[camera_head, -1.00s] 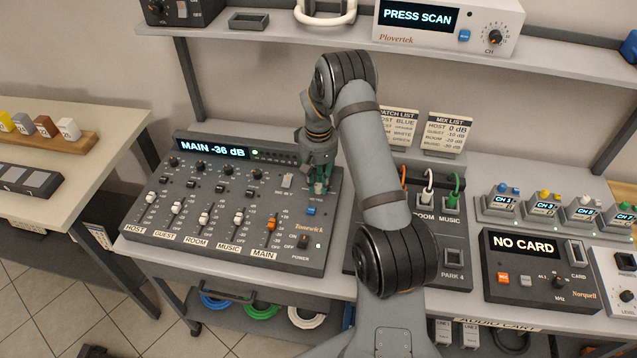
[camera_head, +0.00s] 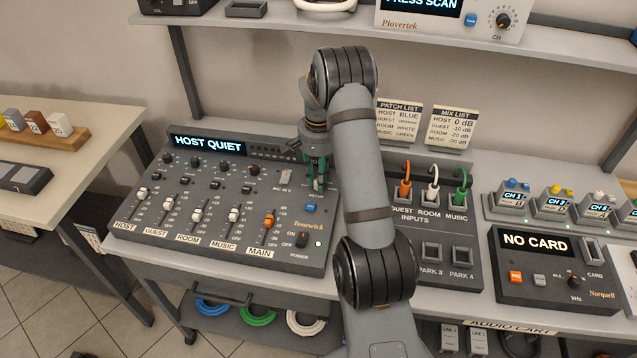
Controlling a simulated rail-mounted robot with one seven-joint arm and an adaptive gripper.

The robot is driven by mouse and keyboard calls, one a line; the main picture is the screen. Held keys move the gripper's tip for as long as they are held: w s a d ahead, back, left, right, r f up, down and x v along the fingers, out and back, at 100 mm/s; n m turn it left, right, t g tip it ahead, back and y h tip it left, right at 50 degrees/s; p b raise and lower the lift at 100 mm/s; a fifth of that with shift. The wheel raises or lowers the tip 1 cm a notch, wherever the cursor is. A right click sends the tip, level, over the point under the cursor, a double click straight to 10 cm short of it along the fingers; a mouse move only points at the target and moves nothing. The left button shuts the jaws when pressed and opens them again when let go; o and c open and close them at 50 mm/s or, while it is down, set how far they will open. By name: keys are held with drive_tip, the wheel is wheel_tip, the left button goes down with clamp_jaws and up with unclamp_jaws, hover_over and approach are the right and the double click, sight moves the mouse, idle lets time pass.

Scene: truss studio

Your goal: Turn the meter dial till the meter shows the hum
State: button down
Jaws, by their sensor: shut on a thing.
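The mixing console (camera_head: 150,230) stands on the cart's top, left of my arm. Its display (camera_head: 208,143) reads HOST QUIET. My gripper (camera_head: 318,184) points down at the console's upper right, by the METER label. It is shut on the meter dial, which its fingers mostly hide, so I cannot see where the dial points. A blue button (camera_head: 311,208) sits just below the fingers.
Several faders and knobs fill the console left of my gripper. The patch panel (camera_head: 445,262) with orange, white and green plugs is to the right, partly behind my arm. PATCH LIST (camera_head: 398,118) and MIX LIST (camera_head: 452,125) cards stand behind. A shelf (camera_head: 250,28) runs above.

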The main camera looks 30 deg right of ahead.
drive_tip(key=shift+m+b, duration=0.3)
drive_tip(key=shift+m, duration=0.3)
drive_tip(key=c, duration=1.5)
unclamp_jaws()
drive_tip(key=shift+c, duration=0.2)
wheel_tip(320, 180, up, 12)
wheel_tip(320, 180, down, 12)
